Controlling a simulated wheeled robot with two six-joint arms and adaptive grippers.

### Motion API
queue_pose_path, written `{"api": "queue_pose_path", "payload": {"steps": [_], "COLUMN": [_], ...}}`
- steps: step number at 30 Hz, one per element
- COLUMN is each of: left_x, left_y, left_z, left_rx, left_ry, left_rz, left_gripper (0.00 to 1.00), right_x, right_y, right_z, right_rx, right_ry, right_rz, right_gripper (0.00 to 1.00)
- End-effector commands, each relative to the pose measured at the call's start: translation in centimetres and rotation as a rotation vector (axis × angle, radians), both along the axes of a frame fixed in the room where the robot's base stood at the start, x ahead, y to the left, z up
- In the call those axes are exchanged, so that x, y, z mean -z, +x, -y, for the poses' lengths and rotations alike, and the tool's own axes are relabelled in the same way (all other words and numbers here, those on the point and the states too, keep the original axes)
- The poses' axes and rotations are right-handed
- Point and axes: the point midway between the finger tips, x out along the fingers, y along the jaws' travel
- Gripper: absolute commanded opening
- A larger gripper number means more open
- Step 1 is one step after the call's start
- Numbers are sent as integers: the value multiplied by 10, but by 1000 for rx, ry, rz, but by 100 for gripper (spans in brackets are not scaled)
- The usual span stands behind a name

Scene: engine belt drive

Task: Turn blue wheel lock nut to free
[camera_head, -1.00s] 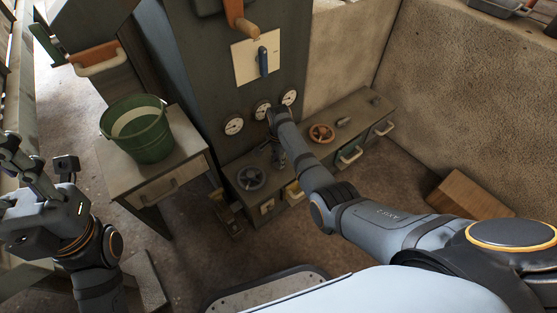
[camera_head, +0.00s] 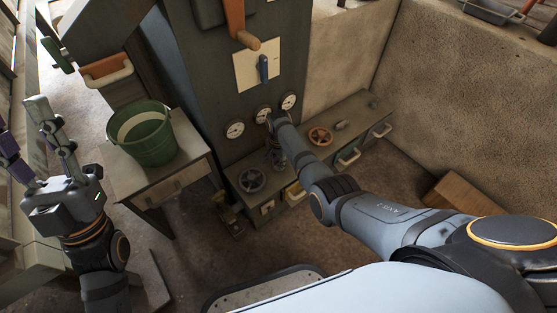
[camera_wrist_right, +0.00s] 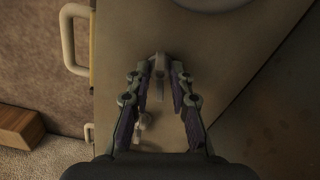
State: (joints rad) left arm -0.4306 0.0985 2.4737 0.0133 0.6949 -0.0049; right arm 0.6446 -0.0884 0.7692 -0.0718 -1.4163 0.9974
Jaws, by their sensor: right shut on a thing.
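A dark blue-grey wheel (camera_head: 251,179) sits on the low bench at the foot of the grey cabinet. My right gripper (camera_head: 277,157) reaches down just right of this wheel, mostly hidden by its own arm. In the right wrist view, the right gripper's fingers (camera_wrist_right: 159,75) close in on a small pale part (camera_wrist_right: 159,68) between their tips. This looks like the lock nut, but its shape and turn are hard to make out. My left gripper (camera_head: 25,125) is raised at the far left, fingers apart and empty.
An orange wheel (camera_head: 320,135) and a small knob (camera_head: 341,125) sit further right on the bench (camera_head: 362,112). Gauges (camera_head: 235,129) and a lever plate (camera_head: 250,75) are on the cabinet above. A green bucket (camera_head: 150,150) stands on a side table (camera_head: 125,176). A brown box (camera_head: 460,196) lies on the floor.

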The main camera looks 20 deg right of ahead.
Motion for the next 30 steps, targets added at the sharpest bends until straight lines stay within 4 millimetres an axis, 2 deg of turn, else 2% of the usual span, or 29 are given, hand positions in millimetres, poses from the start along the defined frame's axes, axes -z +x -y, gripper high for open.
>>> {"api": "queue_pose_path", "payload": {"steps": [3,6,12,16,21,24,30], "left_x": [27,55,115,156,209,235,274], "left_y": [37,61,92,103,107,104,97], "left_z": [-3,-5,-7,-8,-8,-7,-6], "left_rx": [-11,-18,-25,-27,-27,-25,-21], "left_ry": [-9,-13,-20,-22,-23,-22,-21], "left_rz": [-211,-373,-660,-835,-1052,-1155,-1310], "left_gripper": [40,40,40,40,40,40,40], "right_x": [-2,-2,-1,-2,-1,-1,0], "right_y": [-1,0,-1,0,-1,-1,0], "right_z": [0,0,0,0,0,0,0], "right_rx": [-66,-124,-249,-345,-499,-594,-784], "right_ry": [0,0,0,0,1,1,2], "right_rz": [-2,-1,-1,-2,-2,-2,-2], "right_gripper": [0,0,0,0,0,0,0]}}
